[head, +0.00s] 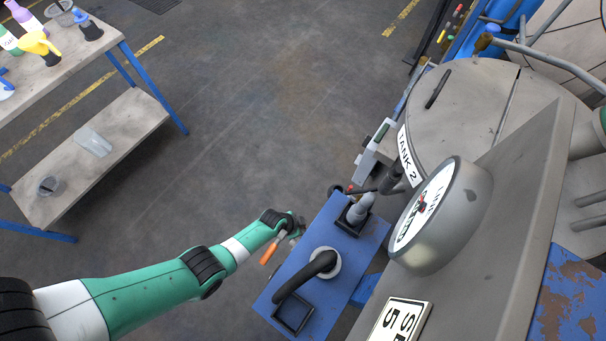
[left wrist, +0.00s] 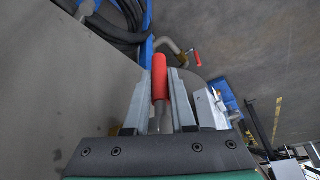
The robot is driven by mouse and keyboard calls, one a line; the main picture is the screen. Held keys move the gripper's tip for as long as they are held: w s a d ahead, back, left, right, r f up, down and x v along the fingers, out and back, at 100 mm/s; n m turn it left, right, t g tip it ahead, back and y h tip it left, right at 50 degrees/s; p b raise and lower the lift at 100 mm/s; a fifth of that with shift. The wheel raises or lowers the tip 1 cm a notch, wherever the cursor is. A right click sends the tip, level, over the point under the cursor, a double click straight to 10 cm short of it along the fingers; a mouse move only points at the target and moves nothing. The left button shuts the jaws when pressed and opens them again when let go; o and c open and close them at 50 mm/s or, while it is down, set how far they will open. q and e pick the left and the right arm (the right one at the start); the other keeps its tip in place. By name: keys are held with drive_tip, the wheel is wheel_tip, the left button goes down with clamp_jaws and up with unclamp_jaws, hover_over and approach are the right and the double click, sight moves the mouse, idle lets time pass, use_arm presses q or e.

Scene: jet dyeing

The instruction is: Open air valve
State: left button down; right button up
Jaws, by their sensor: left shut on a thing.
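A red lever handle (left wrist: 160,78) with a metal stem stands between the two fingers of my left gripper (left wrist: 160,95) in the left wrist view. The gripper is shut on this handle. In the head view my left gripper (head: 293,226) is at the left side of the blue panel (head: 335,240), small and partly hidden by its own wrist. An orange-red handle (head: 269,254) shows just below it; I cannot tell whether it is the held one. A second red handle (left wrist: 197,57) on a pipe shows farther off in the left wrist view. My right gripper is not in view.
A bench with bottles (head: 75,60) stands at upper left. The floor between is clear.

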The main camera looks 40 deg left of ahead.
use_arm(q)
drive_tip(key=shift+f, duration=0.1)
drive_tip(key=shift+w+f+t+b, duration=0.1)
drive_tip(key=shift+w+t+b, duration=0.25)
drive_tip(key=shift+t+b, duration=0.6)
drive_tip(key=shift+w+a+r+m+t+y+b, duration=0.1)
drive_tip(key=shift+w+r+m+t+b, duration=0.2)
drive_tip(key=shift+t+b, duration=0.65)
drive_tip(key=shift+w+a+r+n+t+y+b, duration=0.1)
drive_tip(key=shift+w+t+b, duration=0.4)
drive_tip(key=shift+b, duration=0.7)
drive_tip(key=shift+w+r+m+t+y+b, duration=0.1)
drive_tip(key=shift+w+r+m+t+b, duration=0.1)
drive_tip(key=shift+t+b, duration=0.8)
drive_tip(key=c, duration=0.8)
unclamp_jaws()
drive_tip(key=shift+o, duration=0.2)
drive_tip(key=shift+r, duration=0.1)
